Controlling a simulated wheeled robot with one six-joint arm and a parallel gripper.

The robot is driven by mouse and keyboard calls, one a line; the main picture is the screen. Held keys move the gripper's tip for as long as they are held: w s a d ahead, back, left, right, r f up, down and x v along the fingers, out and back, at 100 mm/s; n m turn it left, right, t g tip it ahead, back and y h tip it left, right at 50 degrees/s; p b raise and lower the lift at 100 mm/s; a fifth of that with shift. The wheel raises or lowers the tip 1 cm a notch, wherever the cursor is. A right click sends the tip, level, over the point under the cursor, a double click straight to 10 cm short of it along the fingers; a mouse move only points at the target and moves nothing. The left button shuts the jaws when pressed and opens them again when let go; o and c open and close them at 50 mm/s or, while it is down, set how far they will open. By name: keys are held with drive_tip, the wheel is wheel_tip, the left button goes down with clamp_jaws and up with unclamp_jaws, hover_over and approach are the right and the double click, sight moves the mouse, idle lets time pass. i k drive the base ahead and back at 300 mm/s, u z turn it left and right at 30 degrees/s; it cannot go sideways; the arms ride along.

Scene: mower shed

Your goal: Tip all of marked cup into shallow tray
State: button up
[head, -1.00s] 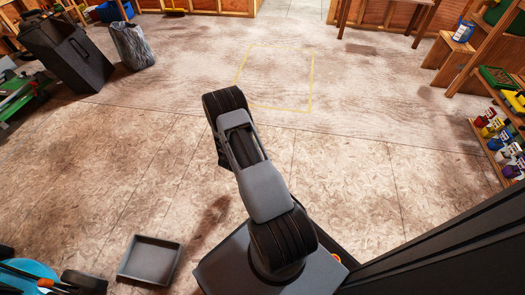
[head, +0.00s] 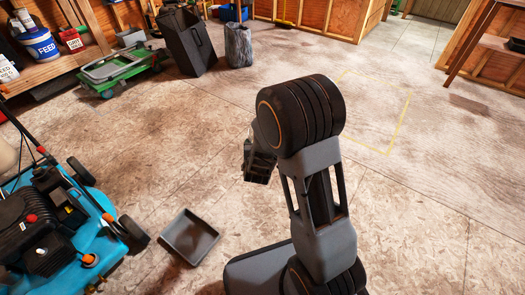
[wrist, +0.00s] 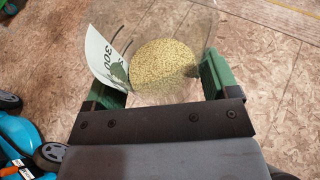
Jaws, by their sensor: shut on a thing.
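My gripper (wrist: 160,85) is shut on the marked cup (wrist: 190,20) in the wrist view. The cup is clear, with a white label showing 300, and holds pale yellow grains (wrist: 163,65). The shallow tray (head: 190,237) is grey and lies on the floor at lower left in the head view, to the left of my arm. Its inside looks bare. In the head view my arm and wrist hide the cup and the fingertips. The tray does not show in the wrist view.
A blue lawn mower (head: 60,225) stands left of the tray. A green cart (head: 120,68), a dark bin (head: 185,40) and a grey stump-like container (head: 238,45) stand at the back. Floor around the tray's far side is clear.

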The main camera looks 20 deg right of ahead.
sight(189, 235)
drive_tip(key=u, duration=0.45)
drive_tip(key=k, duration=0.55)
drive_tip(key=u, duration=0.4)
drive_tip(key=i, duration=0.95)
drive_tip(key=u, duration=0.35)
